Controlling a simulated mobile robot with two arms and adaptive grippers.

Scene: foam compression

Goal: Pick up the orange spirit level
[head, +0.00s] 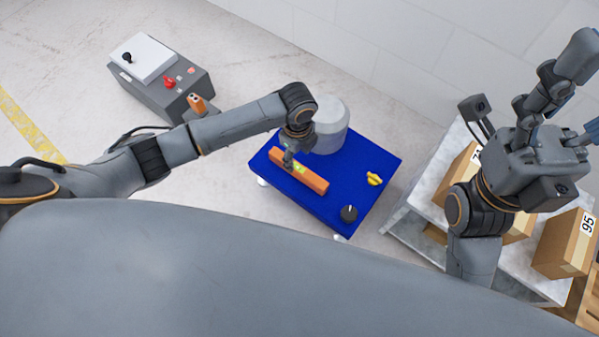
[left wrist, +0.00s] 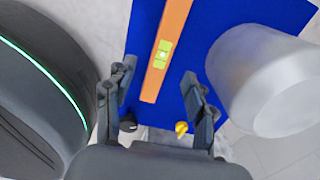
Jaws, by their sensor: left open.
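The orange spirit level (head: 313,180) lies on the blue tabletop (head: 345,160), with a yellow-green vial window near its middle. My left gripper (head: 288,162) is directly over the level, pointing down. In the left wrist view, the level (left wrist: 175,25) runs between the two spread fingers of the open left gripper (left wrist: 157,74). I see no finger pressed on the level, and the height gap is hard to judge. My right gripper (head: 578,95) is raised at the right, fingers apart and empty, partly cut off by the frame edge.
A grey cylinder (head: 330,125) stands close beside the level. A yellow knob (head: 375,179) and a black knob (head: 349,214) sit on the tabletop's right part. A grey control box (head: 160,75) is at upper left. Cardboard boxes (head: 565,243) stand on a light table at right.

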